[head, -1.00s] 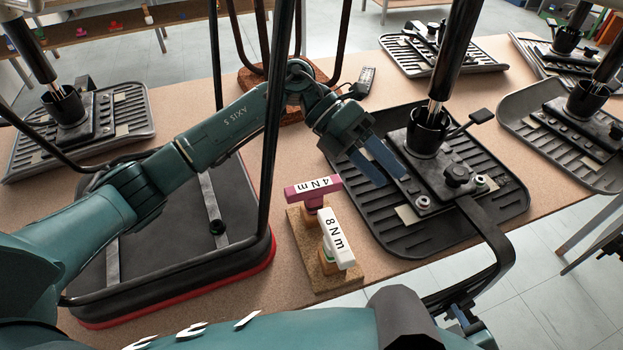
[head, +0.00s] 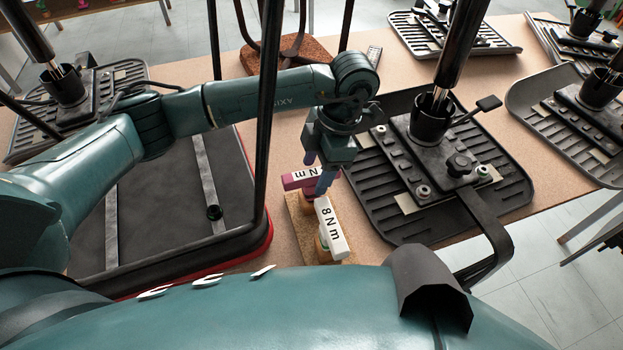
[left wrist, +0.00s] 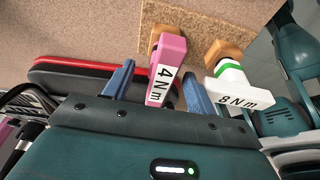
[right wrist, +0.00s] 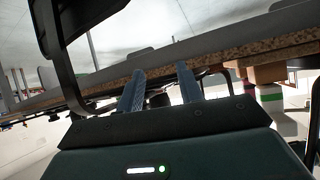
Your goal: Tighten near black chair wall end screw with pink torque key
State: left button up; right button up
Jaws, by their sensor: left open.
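The pink torque key (head: 290,182), marked 4 Nm, stands in a cork-coloured holder (head: 312,243) on the table. My left gripper (head: 318,172) is above it, pointing down. In the left wrist view, the pink key (left wrist: 167,72) lies between the two open blue fingers (left wrist: 157,88), with gaps at both sides. The near black chair's upturned seat (head: 400,225) lies to the right, with screws such as one (head: 423,191) and another (head: 483,172) on its plate; which is the wall end screw I cannot tell. My right gripper (right wrist: 160,92) is open and empty below the table edge.
A white 8 Nm key (head: 331,228) stands close beside the pink one, near my left finger. A dark upturned seat with a red edge (head: 255,250) lies left. A black chair post (head: 265,110) rises between it and the keys. More upturned seats (head: 455,35) lie behind.

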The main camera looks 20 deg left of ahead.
aim_at(309, 187)
pick_arm(q)
jog(key=p+x, duration=0.1)
jog(key=x, duration=0.4)
jog(key=shift+s+a, duration=0.1)
jog(key=shift+s, duration=0.05)
jog(key=c, duration=1.2)
